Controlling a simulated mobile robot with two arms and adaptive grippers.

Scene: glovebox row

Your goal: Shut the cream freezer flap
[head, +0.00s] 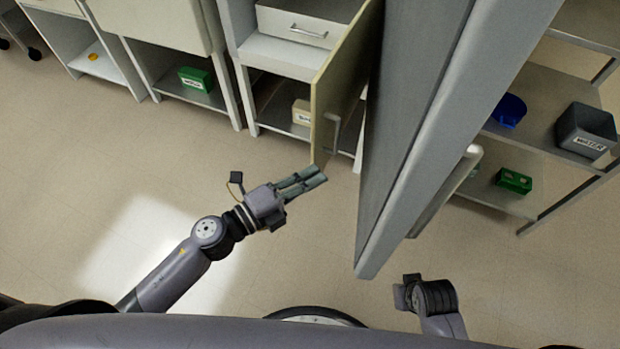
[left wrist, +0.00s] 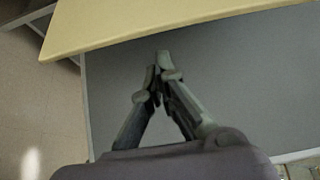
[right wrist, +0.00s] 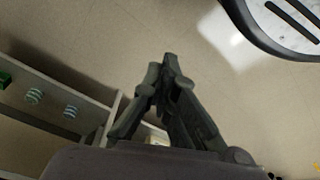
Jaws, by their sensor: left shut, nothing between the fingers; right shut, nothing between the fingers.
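The cream flap (head: 340,85) stands open, swung out from a white cabinet, with a bar handle (head: 333,132) on its right face. Its edge crosses the top of the left wrist view (left wrist: 150,32). My left gripper (head: 319,173) is shut and empty, just below the flap's lower near corner in the head view. In the left wrist view its fingertips (left wrist: 160,64) are below the flap's edge; I cannot tell whether they touch. My right gripper (right wrist: 163,68) is shut and empty, pointing at floor; in the head view its wrist shows low at right, fingers unclear.
A tall grey panel (head: 415,130) stands close to the flap's right. A drawer unit (head: 305,25) is behind the flap. Floor at left is clear.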

